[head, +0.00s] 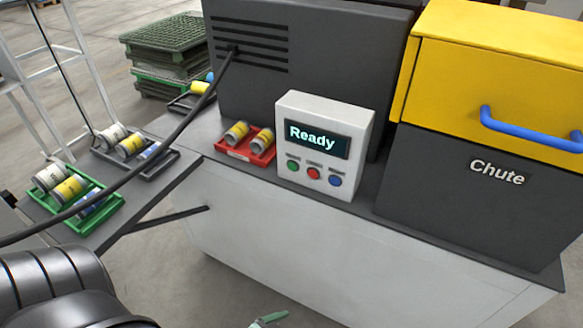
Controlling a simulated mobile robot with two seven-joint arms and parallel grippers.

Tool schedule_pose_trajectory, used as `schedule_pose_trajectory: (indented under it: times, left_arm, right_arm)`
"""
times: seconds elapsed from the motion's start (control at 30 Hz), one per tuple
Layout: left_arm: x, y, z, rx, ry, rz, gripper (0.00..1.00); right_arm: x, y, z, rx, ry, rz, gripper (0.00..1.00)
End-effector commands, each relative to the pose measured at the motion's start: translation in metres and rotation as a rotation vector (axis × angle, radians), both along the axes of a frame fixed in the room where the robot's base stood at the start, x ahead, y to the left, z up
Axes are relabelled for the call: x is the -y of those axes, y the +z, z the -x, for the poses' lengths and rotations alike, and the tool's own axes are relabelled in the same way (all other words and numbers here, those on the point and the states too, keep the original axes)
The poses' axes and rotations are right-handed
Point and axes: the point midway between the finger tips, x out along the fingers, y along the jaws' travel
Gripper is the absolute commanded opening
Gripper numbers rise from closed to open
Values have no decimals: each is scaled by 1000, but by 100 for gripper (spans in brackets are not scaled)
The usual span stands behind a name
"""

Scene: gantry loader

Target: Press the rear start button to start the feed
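A white control box (330,122) stands on the dark worktop, its screen (318,138) reading "Ready". Below the screen are a green button (293,164), a red button (313,173) and a blue button (335,181), with small labels above them too small to read. I cannot tell from this view which one is the rear start button. Nothing touches the box or its buttons.
A red tray (237,154) with cans sits left of the box. Green (112,203) and dark trays with cans are further left. A dark cable (192,110) crosses there. The chute (448,190) with a yellow cover (490,75) and blue handle (524,133) stands right.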

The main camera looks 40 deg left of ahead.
Motion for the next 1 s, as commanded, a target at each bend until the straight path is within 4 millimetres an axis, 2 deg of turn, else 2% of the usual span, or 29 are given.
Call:
schedule_pose_trajectory:
  times: [0.07,0.8,1.0]
  left_arm:
    - [0,0,0,0,0,0,85]
    - [0,0,0,0,0,0,2]
    - [0,0,0,0,0,0,0]
  right_arm:
    - [0,0,0,0,0,0,0]
    - [0,0,0,0,0,0,0]
    - [0,0,0,0,0,0,0]
